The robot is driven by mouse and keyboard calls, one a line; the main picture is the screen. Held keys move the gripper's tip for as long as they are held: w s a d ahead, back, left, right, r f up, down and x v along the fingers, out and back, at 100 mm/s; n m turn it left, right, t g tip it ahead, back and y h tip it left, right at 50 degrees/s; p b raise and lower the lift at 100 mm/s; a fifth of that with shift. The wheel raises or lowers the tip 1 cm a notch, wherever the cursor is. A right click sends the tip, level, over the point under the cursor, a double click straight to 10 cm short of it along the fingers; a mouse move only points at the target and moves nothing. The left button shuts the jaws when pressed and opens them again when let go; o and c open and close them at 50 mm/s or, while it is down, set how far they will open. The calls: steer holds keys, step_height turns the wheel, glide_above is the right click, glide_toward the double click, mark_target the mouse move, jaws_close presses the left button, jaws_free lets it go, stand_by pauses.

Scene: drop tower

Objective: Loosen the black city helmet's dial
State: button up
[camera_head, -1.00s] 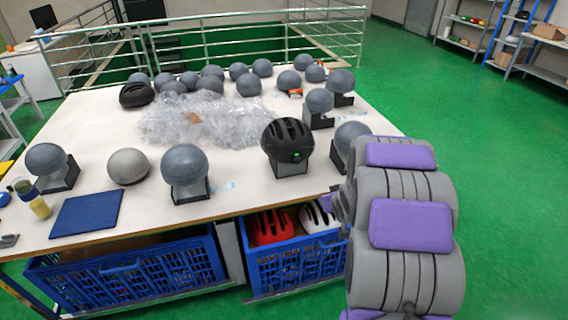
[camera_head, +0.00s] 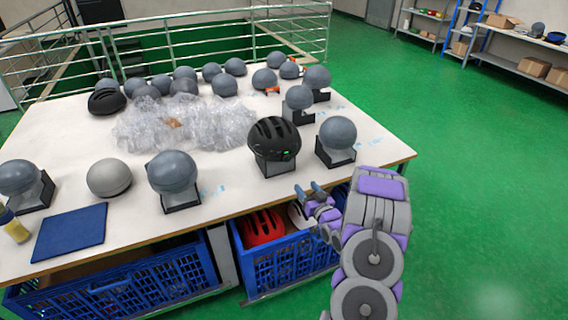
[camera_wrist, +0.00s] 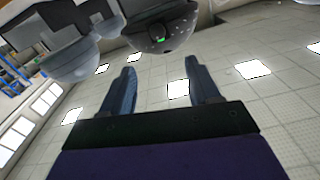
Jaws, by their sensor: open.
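The black city helmet (camera_head: 274,138) sits on a headform on a dark stand near the table's front edge in the head view. A small green-lit spot, possibly the dial, shows low on the side facing me. My gripper (camera_head: 307,190) is open and empty, in front of the table edge, below and right of the helmet and apart from it. In the wrist view the picture is upside down: the helmet (camera_wrist: 160,32) with its green spot lies beyond the open fingers of my gripper (camera_wrist: 158,75), with nothing between them.
A grey headform (camera_head: 337,133) on a stand is close right of the helmet. Another headform (camera_head: 173,172) stands to its left. Clear plastic wrap (camera_head: 185,122) lies behind. A blue crate (camera_head: 285,270) with a red helmet (camera_head: 262,226) is under the table. The floor at right is clear.

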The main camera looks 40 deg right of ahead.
mark_target(288, 160)
steer(key=b+x, duration=0.1)
steer(key=x, duration=0.4)
steer(key=b+x, duration=0.1)
steer(key=x, duration=0.4)
steer(key=b+x, duration=0.1)
steer(key=x, duration=0.4)
steer(key=shift+w+d+f, duration=0.1)
steer(key=shift+d+f, duration=0.15)
steer(key=shift+d, duration=0.15)
steer(key=shift+w+d, duration=0.3)
steer(key=shift+w, duration=0.3)
steer(key=shift+a, duration=0.15)
steer(key=shift+c, duration=0.5)
steer(key=c, duration=0.9)
steer(key=shift+c, duration=0.2)
